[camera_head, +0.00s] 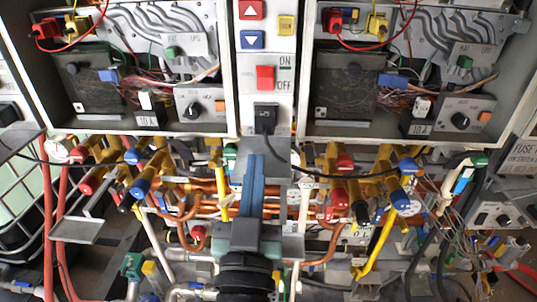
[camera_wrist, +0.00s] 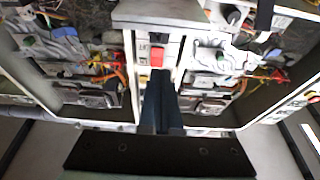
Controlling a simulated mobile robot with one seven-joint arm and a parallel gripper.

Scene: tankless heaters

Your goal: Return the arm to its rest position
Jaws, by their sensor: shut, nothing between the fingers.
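My gripper (camera_head: 254,160) is in the lower middle of the head view, its blue-grey fingers pointing up in the picture, toward the central switch column (camera_head: 264,60). The fingers lie side by side, closed, with nothing held. In the wrist view my gripper (camera_wrist: 160,78) appears at the centre, with its tips below the red switch of the column in the picture. The arm behind it enters from the bottom edge of the head view. Whether the fingertips touch anything cannot be told.
Open heater boxes with wiring stand on the left (camera_head: 140,75) and right (camera_head: 400,80) of the column. Copper pipes and blue, red and yellow valve handles (camera_head: 407,167) crowd the space below them on both sides of my arm. A black cable (camera_head: 330,174) runs across at right.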

